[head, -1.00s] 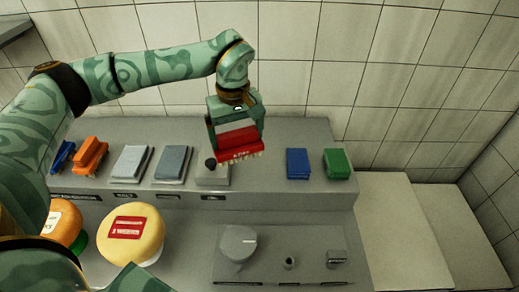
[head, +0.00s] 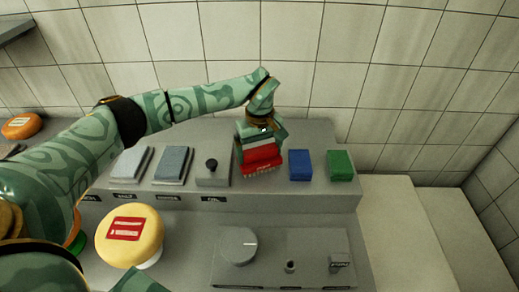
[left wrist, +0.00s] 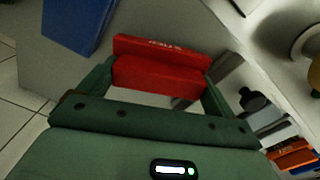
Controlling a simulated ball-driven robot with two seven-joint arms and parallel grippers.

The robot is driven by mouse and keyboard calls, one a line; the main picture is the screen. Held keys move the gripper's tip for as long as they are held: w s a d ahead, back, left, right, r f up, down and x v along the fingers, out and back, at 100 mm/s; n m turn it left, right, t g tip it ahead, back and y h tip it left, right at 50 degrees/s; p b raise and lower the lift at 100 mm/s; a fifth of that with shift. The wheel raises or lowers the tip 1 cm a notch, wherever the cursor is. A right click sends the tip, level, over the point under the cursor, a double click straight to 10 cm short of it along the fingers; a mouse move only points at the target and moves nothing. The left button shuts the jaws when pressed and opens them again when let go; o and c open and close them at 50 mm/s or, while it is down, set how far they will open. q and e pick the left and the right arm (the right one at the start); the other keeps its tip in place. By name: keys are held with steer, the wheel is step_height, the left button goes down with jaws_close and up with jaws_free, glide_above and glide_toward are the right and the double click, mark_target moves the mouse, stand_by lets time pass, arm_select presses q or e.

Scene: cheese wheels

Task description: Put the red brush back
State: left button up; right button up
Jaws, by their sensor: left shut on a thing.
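The red brush (head: 261,160) is held in my left gripper (head: 261,151), bristles downward, over the grey shelf (head: 240,196). In the head view it is between the box with the black knob and the blue brush (head: 299,165). A green brush (head: 340,165) stands right of the blue one. In the left wrist view the red brush (left wrist: 160,75) sits between both fingers, with the blue brush (left wrist: 75,22) at upper left. Whether its bristles touch the shelf I cannot tell. My right gripper is not in view.
The grey box with the black knob (head: 212,170) stands just left of the gripper, with grey pads (head: 173,164) beyond it. A yellow cheese wheel (head: 148,237) is at lower left. A panel with a round knob (head: 239,245) lies in front. The tiled wall is behind.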

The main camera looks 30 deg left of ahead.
mark_target(260, 149)
arm_select(q)
steer(key=shift+f, duration=0.1)
steer(key=o, duration=0.7)
step_height(260, 149, up, 12)
steer(key=shift+r+p, duration=0.15)
steer(key=shift+p, duration=0.35)
